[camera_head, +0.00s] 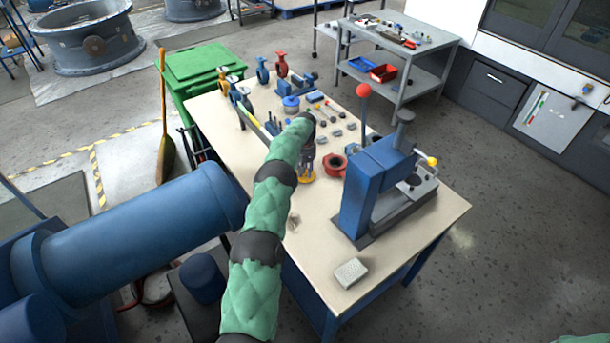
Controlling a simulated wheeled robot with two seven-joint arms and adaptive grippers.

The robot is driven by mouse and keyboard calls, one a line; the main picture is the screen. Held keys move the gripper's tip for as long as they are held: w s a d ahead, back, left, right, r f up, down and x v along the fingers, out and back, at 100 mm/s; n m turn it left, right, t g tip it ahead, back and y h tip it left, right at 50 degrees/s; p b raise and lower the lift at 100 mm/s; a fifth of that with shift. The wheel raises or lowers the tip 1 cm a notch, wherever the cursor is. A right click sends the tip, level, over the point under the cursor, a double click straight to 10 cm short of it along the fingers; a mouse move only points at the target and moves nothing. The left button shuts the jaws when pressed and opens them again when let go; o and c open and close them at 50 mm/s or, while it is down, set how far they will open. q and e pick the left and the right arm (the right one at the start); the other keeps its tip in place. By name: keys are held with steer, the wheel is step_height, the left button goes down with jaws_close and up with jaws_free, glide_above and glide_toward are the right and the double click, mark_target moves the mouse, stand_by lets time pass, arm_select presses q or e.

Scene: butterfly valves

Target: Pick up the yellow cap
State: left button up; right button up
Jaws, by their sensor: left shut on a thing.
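The yellow cap (306,179) shows as a small yellow rim on the light table top, directly under my left gripper (307,171). My left arm, in a green padded sleeve, reaches over the table from the bottom of the view. The gripper points down and its fingers are shut on the yellow cap. The arm and gripper hide most of the cap, and I cannot tell whether it touches the table. My right gripper is out of view.
A red ring-shaped part (333,165) lies just right of the gripper. A blue press (366,190) stands further right. Several small valves and tools lie behind. A grey block (351,272) sits near the front edge. The table's front middle is mostly clear.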

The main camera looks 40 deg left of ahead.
arm_select(q)
step_height(320, 180, up, 9)
steer(key=shift+r+p, duration=0.1)
steer(key=shift+p, duration=0.85)
step_height(320, 180, up, 4)
steer(key=p, duration=0.3)
steer(key=shift+f, duration=0.2)
